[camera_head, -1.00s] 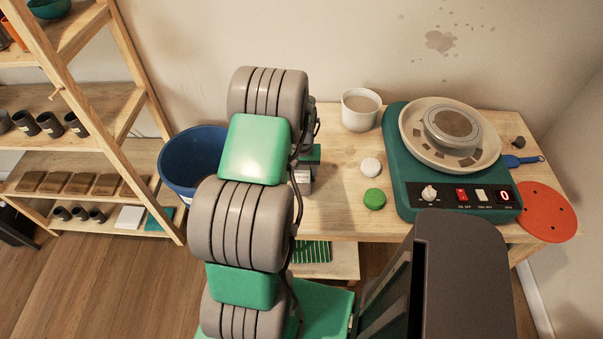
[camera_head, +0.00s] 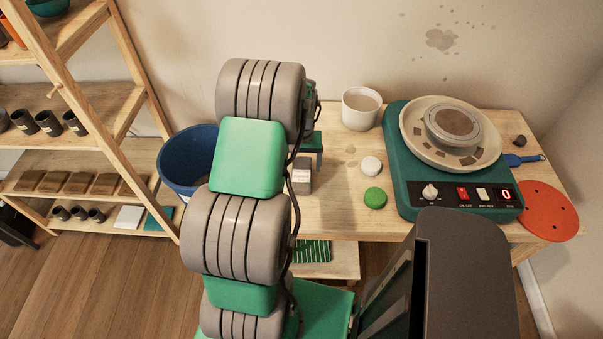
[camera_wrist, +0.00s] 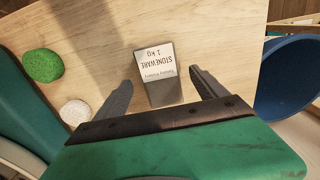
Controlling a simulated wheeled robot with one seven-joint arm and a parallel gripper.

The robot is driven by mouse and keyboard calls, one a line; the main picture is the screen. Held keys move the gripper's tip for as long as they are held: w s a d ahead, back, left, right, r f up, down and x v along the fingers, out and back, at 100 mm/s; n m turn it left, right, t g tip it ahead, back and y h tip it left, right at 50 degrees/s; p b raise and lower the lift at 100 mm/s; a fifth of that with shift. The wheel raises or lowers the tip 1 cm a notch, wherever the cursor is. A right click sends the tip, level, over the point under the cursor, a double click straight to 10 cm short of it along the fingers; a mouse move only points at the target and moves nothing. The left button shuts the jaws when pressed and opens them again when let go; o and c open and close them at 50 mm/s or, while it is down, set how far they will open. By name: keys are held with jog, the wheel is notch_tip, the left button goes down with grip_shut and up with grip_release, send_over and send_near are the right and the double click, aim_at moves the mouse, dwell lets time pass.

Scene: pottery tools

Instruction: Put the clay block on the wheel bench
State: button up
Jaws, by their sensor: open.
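The clay block (camera_head: 301,178) is a small grey block with a white label reading "STONEWARE 1 kg". It rests on the wooden wheel bench (camera_head: 335,222), near its left end. In the wrist view the block (camera_wrist: 160,75) shows between the two dark fingers of my gripper (camera_wrist: 162,78), with a gap on each side. My gripper is open and empty. In the head view my gripper (camera_head: 311,156) is just above and behind the block, partly hidden by my arm.
A cup (camera_head: 360,108) and the pottery wheel (camera_head: 409,168) stand further right. A blue bucket (camera_head: 186,160) is left of the bench. Bare wood lies around the block.

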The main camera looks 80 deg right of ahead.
aim_at(302, 170)
notch_tip(302, 170, up, 7)
jog(key=w+a+r+n+t+h, duration=0.1)
jog(key=w+a+r+n, duration=0.35)
jog(key=w+a, duration=0.65)
jog(key=w+a+r+n, duration=0.3)
jog(key=w+a+r, duration=0.35)
jog(key=w, duration=0.65)
jog(key=a+r+n+t+y, duration=0.1)
jog(key=a+n, duration=0.7)
jog(key=a, duration=2.2)
jog(key=shift+r+t+b, duration=0.35)
jog(key=shift+t+b, duration=0.1)
jog(key=shift+t, duration=0.35)
jog(key=shift+c, duration=0.4)
